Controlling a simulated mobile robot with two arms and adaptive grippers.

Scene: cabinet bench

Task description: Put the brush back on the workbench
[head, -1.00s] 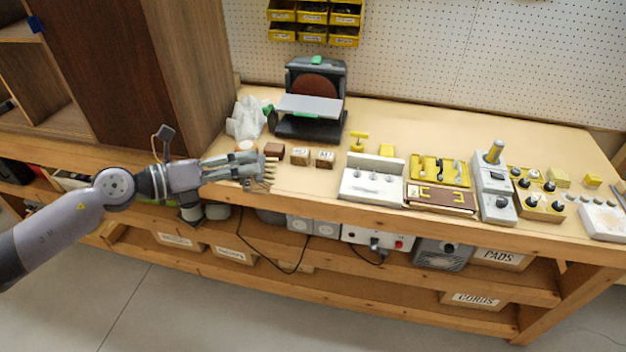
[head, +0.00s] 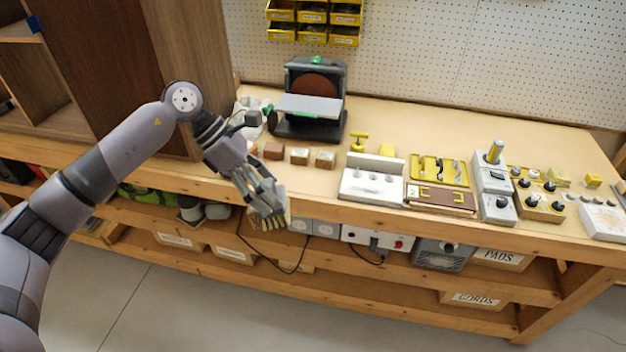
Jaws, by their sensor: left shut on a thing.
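My left gripper (head: 266,205) is shut on the brush (head: 274,221), whose pale yellowish bristles show at the fingertips. The fingers hide most of the brush's body. The gripper points down and to the right. In the picture it overlaps the front edge of the workbench (head: 430,127), and the brush shows against the shelf area below the top. I cannot tell exactly how far in front of the edge it is. My right gripper is not in view.
Small wooden blocks (head: 299,156) stand near the bench's left front. A disc sander (head: 316,105) stands behind them. A tall brown cabinet (head: 120,70) is at left. Bare bench top lies right of the sander.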

